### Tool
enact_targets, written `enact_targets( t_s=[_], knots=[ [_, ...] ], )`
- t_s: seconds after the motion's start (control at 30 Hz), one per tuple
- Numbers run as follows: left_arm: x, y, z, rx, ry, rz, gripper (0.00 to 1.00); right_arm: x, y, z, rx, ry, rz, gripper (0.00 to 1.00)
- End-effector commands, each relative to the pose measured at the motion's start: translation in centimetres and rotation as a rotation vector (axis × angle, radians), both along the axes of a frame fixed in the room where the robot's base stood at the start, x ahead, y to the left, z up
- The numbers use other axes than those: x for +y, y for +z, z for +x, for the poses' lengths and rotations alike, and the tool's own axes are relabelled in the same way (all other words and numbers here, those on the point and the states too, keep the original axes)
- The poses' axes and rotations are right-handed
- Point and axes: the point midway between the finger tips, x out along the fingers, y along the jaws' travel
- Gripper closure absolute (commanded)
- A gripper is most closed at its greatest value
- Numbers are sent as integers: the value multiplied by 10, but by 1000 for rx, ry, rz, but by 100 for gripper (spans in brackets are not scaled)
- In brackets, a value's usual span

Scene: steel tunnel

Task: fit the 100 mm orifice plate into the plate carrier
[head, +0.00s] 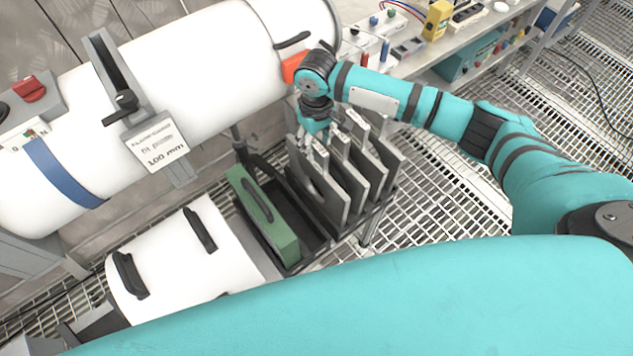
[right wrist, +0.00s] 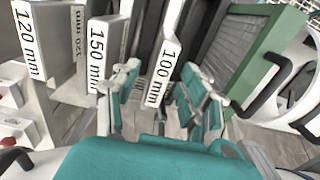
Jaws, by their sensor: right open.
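The 100 mm orifice plate (right wrist: 165,65) shows its labelled tab between the two fingers of my right gripper (right wrist: 160,78) in the right wrist view. The fingers are apart, one on each side of the tab; whether they touch it I cannot tell. In the head view my right gripper (head: 316,140) is over the left end of the plate rack, at the grey plate (head: 325,192) nearest the green case. The plate carrier appears to be the grey slotted frame (head: 105,65) on the white pipe, with a dark clamp handle. My left gripper is not in view.
A sign (head: 158,147) on the pipe reads "fit plate 100 mm". Plates labelled 150 mm (right wrist: 97,50) and 120 mm (right wrist: 30,45) stand close beside the 100 mm one. A green case (head: 262,212) stands left of the rack. A bench (head: 410,48) with instruments is behind.

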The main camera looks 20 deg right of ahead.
Motion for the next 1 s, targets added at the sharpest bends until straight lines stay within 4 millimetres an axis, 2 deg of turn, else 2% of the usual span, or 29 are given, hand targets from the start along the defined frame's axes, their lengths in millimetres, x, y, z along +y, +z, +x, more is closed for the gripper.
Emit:
enact_targets(
  t_s=[0.13,0.4,0.73,1.0],
  knots=[
    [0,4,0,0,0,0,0,0,-15,-1,1,1,0,56],
    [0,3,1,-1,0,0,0,0,-18,-1,-1,2,0,57],
    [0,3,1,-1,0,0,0,0,-18,-1,-1,1,0,100],
    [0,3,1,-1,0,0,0,0,-17,0,-1,1,0,100]
  ],
)
